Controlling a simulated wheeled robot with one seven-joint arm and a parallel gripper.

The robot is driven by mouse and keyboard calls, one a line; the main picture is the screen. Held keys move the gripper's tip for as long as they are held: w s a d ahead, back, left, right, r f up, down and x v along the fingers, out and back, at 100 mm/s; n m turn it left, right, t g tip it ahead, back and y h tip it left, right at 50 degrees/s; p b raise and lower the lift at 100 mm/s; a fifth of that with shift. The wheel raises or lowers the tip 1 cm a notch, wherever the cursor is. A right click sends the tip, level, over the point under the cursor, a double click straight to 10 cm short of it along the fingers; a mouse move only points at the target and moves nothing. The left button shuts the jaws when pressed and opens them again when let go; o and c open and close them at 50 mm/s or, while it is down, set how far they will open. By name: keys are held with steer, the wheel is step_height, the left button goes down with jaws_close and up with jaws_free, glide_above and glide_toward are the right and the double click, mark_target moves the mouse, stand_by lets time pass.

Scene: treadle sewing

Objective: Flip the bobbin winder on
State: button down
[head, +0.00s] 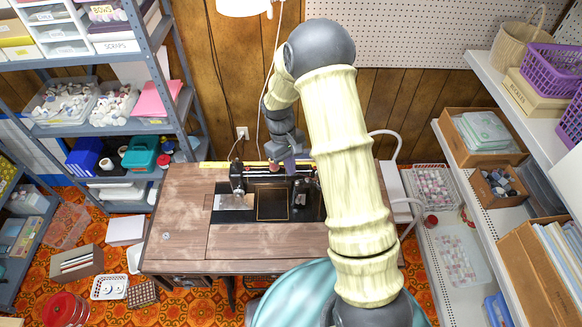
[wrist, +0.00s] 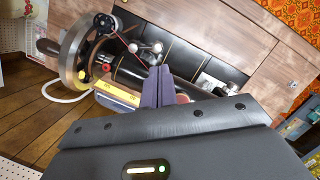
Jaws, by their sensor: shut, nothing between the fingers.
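The black sewing machine (head: 262,200) sits in the wooden treadle table (head: 178,215); its arm also shows in the wrist view (wrist: 135,75). In the wrist view, the handwheel (wrist: 72,62) is a large metal-rimmed wheel at the left. What looks like the bobbin winder (wrist: 104,23) is a small dark wheel beside it, with a red line running from it. Two pale balls (wrist: 152,47) stand just beyond my fingertips. My gripper (wrist: 159,72) is shut and empty, over the machine; contact cannot be told. In the head view my gripper (head: 287,165) is over the machine's back edge.
A yellow strip (wrist: 118,100) runs along the machine's edge. Metal shelves (head: 160,60) with bins stand left, and white shelving (head: 470,200) with boxes stands right. A hanging lamp (head: 244,7) and cord are near my arm. The table's left top is clear.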

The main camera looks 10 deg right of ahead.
steer(key=p+v, duration=0.5)
steer(key=v, duration=0.2)
steer(key=shift+r, duration=0.25)
steer(key=shift+w, duration=0.1)
steer(key=s+d+r+m+t+b, duration=0.1)
steer(key=s+r+m+t, duration=0.1)
steer(key=s+r, duration=0.4)
steer(key=s+d+r+m+t+y, duration=0.1)
steer(key=s+d+r+m+t, duration=0.1)
steer(key=s+r, duration=0.4)
steer(key=s+m+t, duration=0.1)
steer(key=s, duration=0.4)
steer(key=shift+s+b, duration=0.35)
steer(key=shift+s, duration=0.05)
